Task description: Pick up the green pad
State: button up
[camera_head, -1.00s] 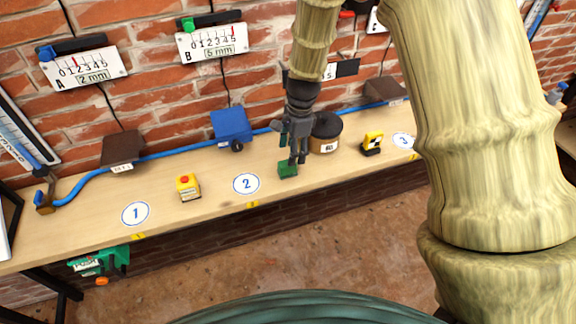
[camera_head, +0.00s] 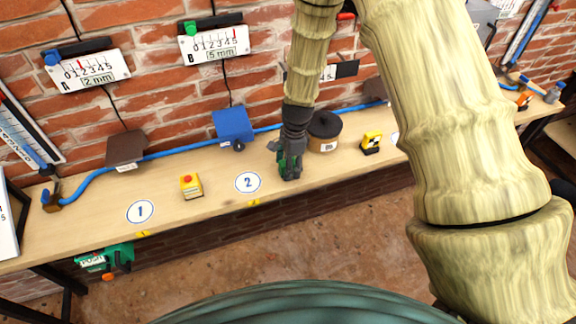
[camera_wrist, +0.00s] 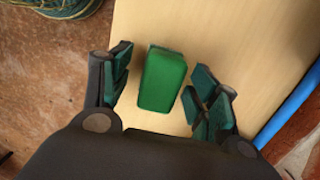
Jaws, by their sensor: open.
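The green pad (camera_wrist: 162,79) is a rounded green block lying on the wooden bench. In the wrist view it sits between the two fingers of my gripper (camera_wrist: 160,88), with a gap of bare wood visible on each side. The fingers are open and appear not to touch it. In the head view my gripper (camera_head: 289,172) points down at the bench right of the disc marked 2, and it largely hides the pad there.
A yellow block with a red button (camera_head: 190,187) and a blue box (camera_head: 232,126) are to the left. A blue hose (camera_head: 183,147) runs along the back. The bench front edge is close.

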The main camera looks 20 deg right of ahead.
jog(key=c, duration=1.2)
jog(key=shift+r, duration=0.15)
